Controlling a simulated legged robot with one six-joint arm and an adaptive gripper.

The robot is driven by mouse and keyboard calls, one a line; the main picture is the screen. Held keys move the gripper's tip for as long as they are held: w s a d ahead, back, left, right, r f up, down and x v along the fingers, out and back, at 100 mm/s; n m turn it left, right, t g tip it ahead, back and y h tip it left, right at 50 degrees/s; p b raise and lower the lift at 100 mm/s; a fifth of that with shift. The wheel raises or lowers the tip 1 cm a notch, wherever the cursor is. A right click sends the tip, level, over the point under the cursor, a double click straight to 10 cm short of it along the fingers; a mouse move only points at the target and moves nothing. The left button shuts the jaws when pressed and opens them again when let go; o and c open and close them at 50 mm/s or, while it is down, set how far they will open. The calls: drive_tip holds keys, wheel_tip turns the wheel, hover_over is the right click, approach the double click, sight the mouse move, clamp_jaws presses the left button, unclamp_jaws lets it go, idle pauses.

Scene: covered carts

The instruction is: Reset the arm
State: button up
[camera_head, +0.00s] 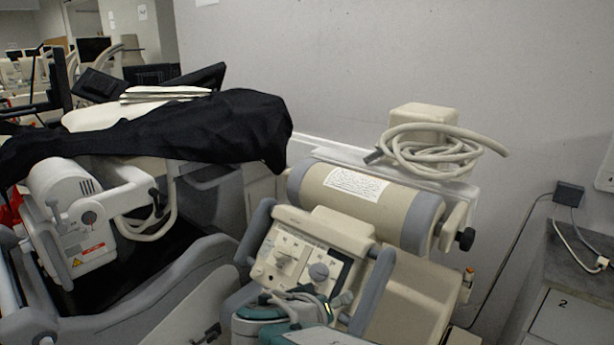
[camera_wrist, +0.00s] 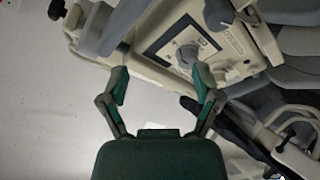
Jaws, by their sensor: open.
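My gripper (camera_wrist: 160,84) is open in the wrist view, with its two dark fingers spread apart and nothing between them. A beige control panel (camera_wrist: 182,46) with a grey knob lies beyond the fingertips. In the head view, the teal and grey parts of my arm (camera_head: 290,322) show at the bottom centre, in front of the beige machine's panel (camera_head: 308,262). My fingertips cannot be made out clearly there. Whether they touch the machine cannot be told.
A cart under a black cloth (camera_head: 190,130) stands at the left, with a white device (camera_head: 75,215) below the cloth. A beige cylinder (camera_head: 345,195) and coiled hose (camera_head: 425,150) are behind the panel. A grey cabinet (camera_head: 570,310) stands at the right by the wall.

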drive_tip(key=s+d+f+m+g+y, duration=0.2)
drive_tip(key=s+d+g+y, duration=0.2)
drive_tip(key=s+d, duration=0.8)
drive_tip(key=shift+s+d+f+g+y, duration=0.15)
drive_tip(key=shift+s+d+g+y, duration=0.2)
drive_tip(key=shift+s+y, duration=0.45)
idle(0.9)
